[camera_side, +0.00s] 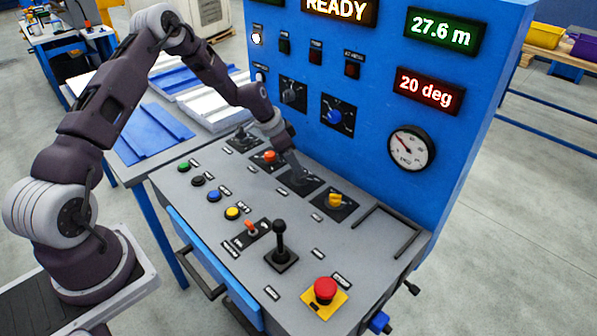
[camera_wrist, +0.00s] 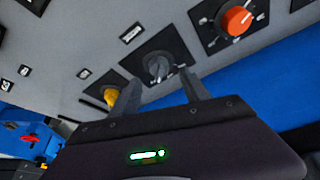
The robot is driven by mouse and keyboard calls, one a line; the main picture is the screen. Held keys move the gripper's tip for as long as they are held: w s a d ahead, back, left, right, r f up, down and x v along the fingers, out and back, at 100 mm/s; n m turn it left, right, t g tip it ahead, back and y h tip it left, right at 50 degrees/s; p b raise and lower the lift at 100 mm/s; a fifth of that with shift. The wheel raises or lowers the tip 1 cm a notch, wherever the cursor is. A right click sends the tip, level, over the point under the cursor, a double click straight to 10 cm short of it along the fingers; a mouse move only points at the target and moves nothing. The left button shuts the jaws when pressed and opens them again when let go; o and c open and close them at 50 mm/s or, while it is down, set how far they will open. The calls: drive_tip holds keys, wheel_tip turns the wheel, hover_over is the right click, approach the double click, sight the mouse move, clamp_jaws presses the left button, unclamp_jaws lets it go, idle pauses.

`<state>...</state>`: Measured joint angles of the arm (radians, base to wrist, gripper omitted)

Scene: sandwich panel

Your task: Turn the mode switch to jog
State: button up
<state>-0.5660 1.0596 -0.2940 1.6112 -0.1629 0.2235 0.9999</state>
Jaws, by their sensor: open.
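My gripper (camera_side: 293,168) is over the upper row of rotary switches on the grey console, pointing down. In the wrist view my gripper (camera_wrist: 161,77) is open, and a dark grey knob (camera_wrist: 158,66) on a black plate shows between its fingertips. I cannot tell whether the fingers touch it. In the side view the orange knob (camera_side: 269,156) and yellow knob (camera_side: 335,200) flank my gripper, which hides the grey knob. Labels are too small to read, so which is the mode switch is unclear.
The blue upright panel (camera_side: 375,190) rises close behind the switches. In front are several push buttons, a black joystick (camera_side: 281,243), a red mushroom button (camera_side: 325,289) and a black handle bar (camera_side: 388,230) at the right. Free room is above the console's front.

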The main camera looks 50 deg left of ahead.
drive_tip(key=x, duration=0.5)
drive_tip(key=shift+s, duration=0.1)
clamp_jaws()
drive_tip(key=n, duration=0.2)
drive_tip(key=n+y, duration=0.1)
drive_tip(key=n, duration=0.1)
drive_tip(key=shift+d+y, duration=0.2)
drive_tip(key=shift+y, duration=0.1)
drive_tip(key=n+y, duration=0.1)
drive_tip(key=n, duration=0.3)
drive_tip(key=shift+d+n+y, duration=0.1)
drive_tip(key=shift+n+y, duration=0.2)
drive_tip(key=shift+y, duration=0.1)
drive_tip(key=n, duration=0.2)
drive_tip(key=n+y, duration=0.1)
drive_tip(key=n, duration=0.1)
drive_tip(key=shift+d+g+y, duration=0.1)
drive_tip(key=shift+g+y, duration=0.2)
drive_tip(key=shift+g, duration=0.1)
drive_tip(key=n, duration=0.2)
drive_tip(key=n+g+y, duration=0.1)
drive_tip(key=n, duration=0.2)
drive_tip(key=shift+g, duration=0.3)
